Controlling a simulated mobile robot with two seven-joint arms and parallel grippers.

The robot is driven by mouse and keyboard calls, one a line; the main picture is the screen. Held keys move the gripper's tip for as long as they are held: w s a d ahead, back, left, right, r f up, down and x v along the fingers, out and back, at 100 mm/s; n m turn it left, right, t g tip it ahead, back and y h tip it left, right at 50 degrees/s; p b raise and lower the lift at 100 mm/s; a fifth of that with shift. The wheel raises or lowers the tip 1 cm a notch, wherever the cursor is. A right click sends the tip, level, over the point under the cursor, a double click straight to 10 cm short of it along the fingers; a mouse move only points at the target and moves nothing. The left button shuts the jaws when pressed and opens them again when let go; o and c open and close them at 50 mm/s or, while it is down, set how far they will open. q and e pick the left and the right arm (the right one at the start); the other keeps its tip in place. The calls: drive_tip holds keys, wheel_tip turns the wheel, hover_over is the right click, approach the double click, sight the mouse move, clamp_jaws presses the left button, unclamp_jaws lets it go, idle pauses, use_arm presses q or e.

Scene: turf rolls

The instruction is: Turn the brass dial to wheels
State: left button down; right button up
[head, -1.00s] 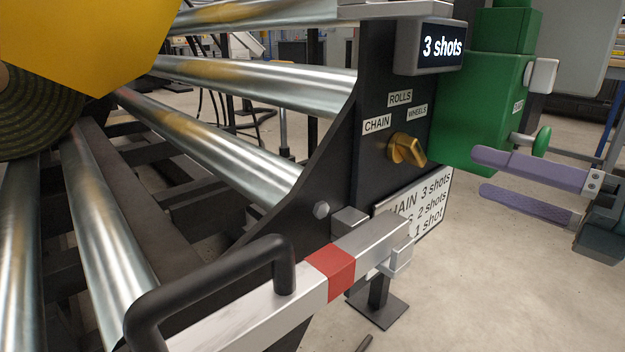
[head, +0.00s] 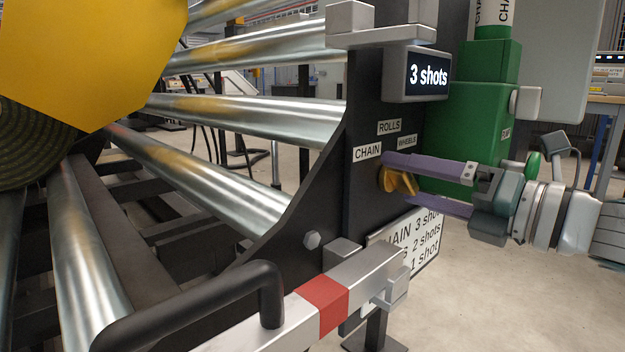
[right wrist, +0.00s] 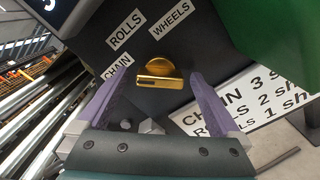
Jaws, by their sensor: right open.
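The brass dial (head: 398,182) sits on a black panel below the labels CHAIN (head: 367,152), ROLLS (head: 389,127) and WHEELS (head: 406,142). In the right wrist view the dial (right wrist: 158,72) has a raised bar lying roughly level across the picture, with a dark mark towards its CHAIN side. The display (head: 428,76) reads "3 shots". My right gripper (head: 396,181) is open, its purple fingers reaching to either side of the dial. In the right wrist view the dial shows between the fingertips (right wrist: 154,82), with gaps visible on both sides. My left gripper is out of view.
A green box (head: 468,125) stands right behind the panel. A sign (head: 412,240) listing shots hangs below the dial. A white bar with a red band (head: 320,303) and a black handle (head: 190,300) lie in front. Steel rollers (head: 250,118) fill the left.

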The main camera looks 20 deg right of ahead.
drive_tip(key=c, duration=1.4)
